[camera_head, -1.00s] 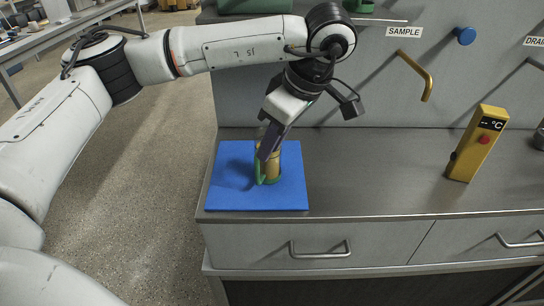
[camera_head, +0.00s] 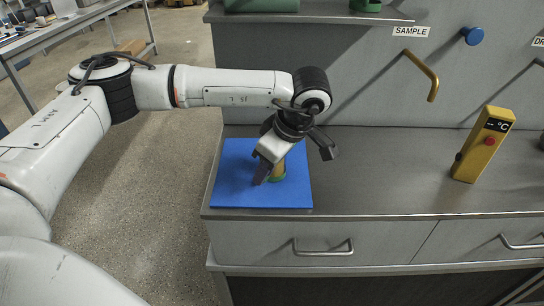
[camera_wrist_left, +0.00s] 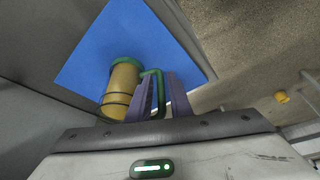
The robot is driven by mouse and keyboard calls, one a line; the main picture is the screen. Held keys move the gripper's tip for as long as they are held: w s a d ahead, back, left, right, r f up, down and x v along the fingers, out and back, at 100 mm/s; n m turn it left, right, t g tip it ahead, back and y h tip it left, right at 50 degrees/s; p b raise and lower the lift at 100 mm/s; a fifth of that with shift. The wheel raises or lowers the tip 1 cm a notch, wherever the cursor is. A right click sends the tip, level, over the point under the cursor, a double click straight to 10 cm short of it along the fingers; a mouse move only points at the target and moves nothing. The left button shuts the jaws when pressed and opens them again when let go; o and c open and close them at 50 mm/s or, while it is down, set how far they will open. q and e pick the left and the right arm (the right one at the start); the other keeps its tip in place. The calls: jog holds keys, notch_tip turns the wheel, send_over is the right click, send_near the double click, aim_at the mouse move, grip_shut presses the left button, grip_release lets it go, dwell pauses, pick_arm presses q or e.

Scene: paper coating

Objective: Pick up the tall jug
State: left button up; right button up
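The tall jug (camera_head: 279,167) is a yellow cylinder with a green base and a green side handle. It stands upright on a blue mat (camera_head: 230,190) at the left end of the counter. My left gripper (camera_head: 266,170) is down beside it and hides part of it in the head view. In the left wrist view, the jug (camera_wrist_left: 122,85) is left of my two purple fingers (camera_wrist_left: 162,95). Its green handle (camera_wrist_left: 160,90) lies between the fingers, which stand apart with a gap. My right gripper is not in view.
A yellow temperature device (camera_head: 483,145) stands on the counter (camera_head: 390,170) to the right. A yellow bent pipe (camera_head: 427,75) under the SAMPLE label and a blue knob (camera_head: 472,36) stick out from the back panel. The counter between mat and device is clear.

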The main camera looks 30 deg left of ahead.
pick_arm(q)
grip_shut()
jog(key=shift+r, duration=0.1)
